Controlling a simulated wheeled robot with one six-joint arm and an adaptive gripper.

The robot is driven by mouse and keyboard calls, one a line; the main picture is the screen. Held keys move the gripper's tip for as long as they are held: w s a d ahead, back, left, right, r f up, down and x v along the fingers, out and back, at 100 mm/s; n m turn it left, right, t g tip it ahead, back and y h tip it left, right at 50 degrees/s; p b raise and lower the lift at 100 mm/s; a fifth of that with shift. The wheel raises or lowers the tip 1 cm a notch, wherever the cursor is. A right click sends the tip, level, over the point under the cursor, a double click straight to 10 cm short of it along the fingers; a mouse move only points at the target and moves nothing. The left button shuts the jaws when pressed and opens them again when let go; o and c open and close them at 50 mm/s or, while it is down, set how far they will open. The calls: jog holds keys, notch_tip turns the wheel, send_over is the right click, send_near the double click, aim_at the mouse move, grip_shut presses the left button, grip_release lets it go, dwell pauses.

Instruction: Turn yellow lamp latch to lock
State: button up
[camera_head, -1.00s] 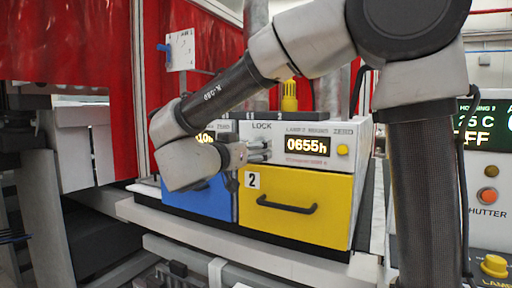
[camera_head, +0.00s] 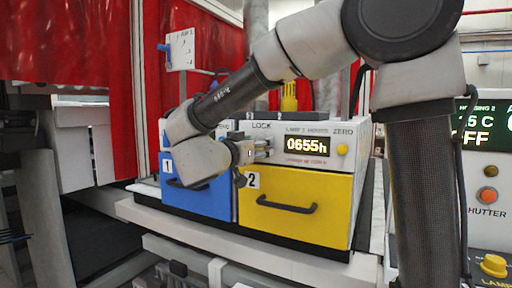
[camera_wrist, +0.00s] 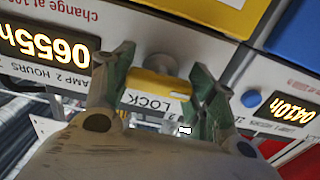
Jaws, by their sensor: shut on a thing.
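The yellow lamp latch (camera_wrist: 158,84) shows in the wrist view as a short yellow bar on the white panel, beside the LOCK label (camera_wrist: 150,103). It lies about level across the picture, with a round grey piece just above it. My gripper (camera_wrist: 163,80) has one finger at each end of the bar and is shut on it. In the head view my gripper (camera_head: 261,149) is at the panel, left of the 0655h display (camera_head: 306,146). The latch is hidden there behind the fingers.
Below the panel are the yellow drawer (camera_head: 310,190) and the blue drawer (camera_head: 207,199), each with a black handle. A yellow button (camera_head: 342,150) is right of the display. A yellow beacon (camera_head: 289,97) stands on top. A control panel is at the far right.

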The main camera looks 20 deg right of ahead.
jog(key=m, duration=0.4)
jog(key=shift+m, duration=0.3)
jog(key=m, duration=0.4)
jog(key=shift+m, duration=0.3)
jog(key=m, duration=0.4)
jog(key=shift+m, duration=2.4)
jog(key=o, duration=1)
